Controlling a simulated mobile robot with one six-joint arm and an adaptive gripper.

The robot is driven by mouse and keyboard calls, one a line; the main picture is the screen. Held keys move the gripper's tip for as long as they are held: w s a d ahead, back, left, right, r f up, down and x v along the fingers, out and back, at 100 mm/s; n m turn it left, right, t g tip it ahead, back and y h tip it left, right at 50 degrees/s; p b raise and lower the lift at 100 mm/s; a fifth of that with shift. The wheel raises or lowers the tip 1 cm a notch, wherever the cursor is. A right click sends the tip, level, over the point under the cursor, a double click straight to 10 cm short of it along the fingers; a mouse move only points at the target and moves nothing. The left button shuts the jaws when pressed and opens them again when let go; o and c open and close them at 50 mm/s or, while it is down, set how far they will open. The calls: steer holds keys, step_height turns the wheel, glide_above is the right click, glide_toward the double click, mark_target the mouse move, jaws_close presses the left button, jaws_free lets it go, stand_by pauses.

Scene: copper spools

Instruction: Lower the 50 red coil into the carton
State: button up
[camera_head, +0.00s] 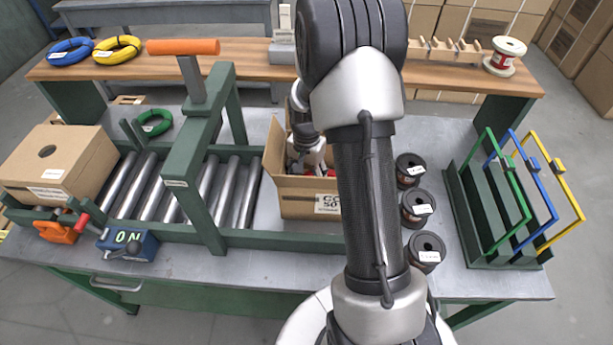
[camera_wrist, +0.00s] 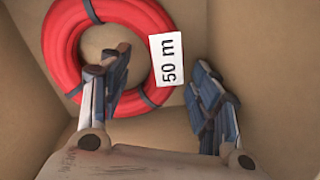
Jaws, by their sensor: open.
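The red coil (camera_wrist: 152,22) with the white "50 m" label (camera_wrist: 167,60) lies inside the open carton, as the wrist view shows. My gripper (camera_wrist: 160,95) is open and points down into the carton. Its left finger overlaps the coil's lower left part in the picture; its right finger is to the right of the coil, apart from it. I cannot tell whether the left finger touches the coil. In the head view the carton (camera_head: 310,203) stands open, flaps up, at the right end of the rollers. My arm hides its right part.
A roller conveyor with a green press frame (camera_head: 185,160) is left of the carton, with a closed box (camera_head: 62,160) at far left. Black spools (camera_head: 417,207) stand right of my arm. A rack with green, blue and yellow frames (camera_head: 515,200) is at right.

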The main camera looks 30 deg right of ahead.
step_height(320, 180, up, 12)
stand_by(0.6)
stand_by(0.5)
